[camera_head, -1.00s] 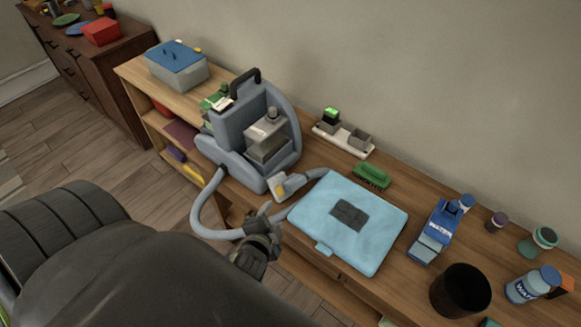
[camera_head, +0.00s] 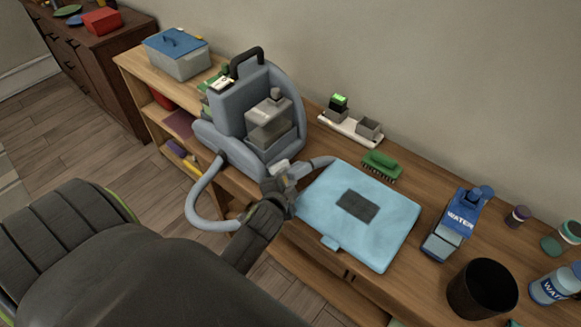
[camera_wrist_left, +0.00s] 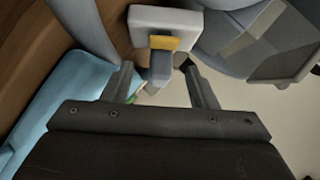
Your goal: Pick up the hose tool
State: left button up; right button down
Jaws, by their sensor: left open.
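The hose tool has a pale head with a yellow part and a grey stem. In the head view the hose tool (camera_head: 281,167) is at the front of the grey-blue cleaning machine (camera_head: 232,113), partly hidden by my gripper. In the left wrist view the hose tool (camera_wrist_left: 165,22) is straight ahead, its stem pointing between the fingertips. My left gripper (camera_head: 281,184) is right at the tool; in the wrist view my left gripper (camera_wrist_left: 157,72) is open, with a finger on either side of the stem's end. I cannot tell whether they touch. My right gripper is out of view.
The hose (camera_head: 197,205) loops off the bench front to the left of my gripper. A light-blue pad (camera_head: 395,220) lies just right of it.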

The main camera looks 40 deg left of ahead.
aim_at(292, 177)
pick_arm(q)
jog(key=b+x, duration=0.4)
jog(key=x, duration=0.1)
jog(key=shift+w+d+r, duration=0.1)
jog(key=shift+d+r, duration=0.05)
jog(key=shift+d, duration=0.05)
jog(key=shift+r, duration=0.1)
grip_shut()
